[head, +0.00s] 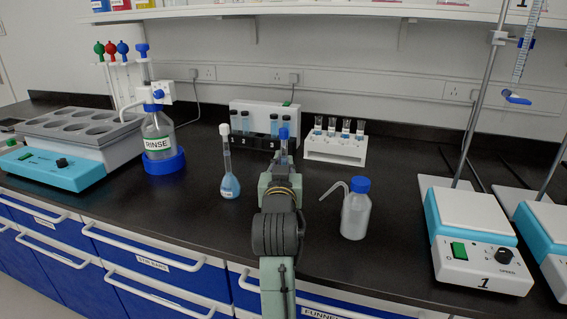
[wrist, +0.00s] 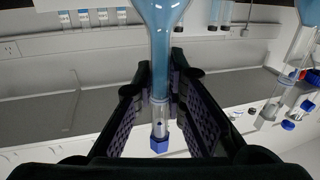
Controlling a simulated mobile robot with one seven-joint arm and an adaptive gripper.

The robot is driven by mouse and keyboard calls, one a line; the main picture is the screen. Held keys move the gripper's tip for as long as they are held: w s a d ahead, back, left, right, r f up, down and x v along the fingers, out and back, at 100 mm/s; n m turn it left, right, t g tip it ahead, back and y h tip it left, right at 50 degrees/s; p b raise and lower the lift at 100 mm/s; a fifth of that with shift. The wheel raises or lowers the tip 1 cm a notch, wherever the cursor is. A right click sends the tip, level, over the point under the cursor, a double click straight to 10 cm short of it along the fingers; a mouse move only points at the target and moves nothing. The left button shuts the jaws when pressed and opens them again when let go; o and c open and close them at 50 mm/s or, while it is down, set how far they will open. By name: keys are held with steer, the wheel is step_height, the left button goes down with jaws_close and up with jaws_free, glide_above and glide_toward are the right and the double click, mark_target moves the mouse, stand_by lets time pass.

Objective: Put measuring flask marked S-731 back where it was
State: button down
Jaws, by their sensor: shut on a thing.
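A measuring flask with a blue stopper (head: 284,134) is held by my gripper (head: 281,168) above the middle of the bench. In the head view only its stopper and upper neck show clearly; my arm hides the rest. In the wrist view, which is upside down, the fingers (wrist: 161,78) are shut around the neck of the flask (wrist: 160,55). Blue liquid fills its bulb, which runs out of the picture. I cannot read its marking. A second flask (head: 230,186) with a white stopper and blue liquid stands upright on the bench, left of my gripper and apart from it.
A white rack marked 2 and 3 (head: 240,115) stands behind my gripper, with a small vial rack (head: 335,155) to its right. A wash bottle (head: 356,212) stands close on the right, the RINSE bottle (head: 158,140) left. Hotplate 1 (head: 470,235) is far right.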

steer(key=shift+f, duration=0.1)
steer(key=c, duration=1.6)
jaws_free()
steer(key=shift+c, duration=0.2)
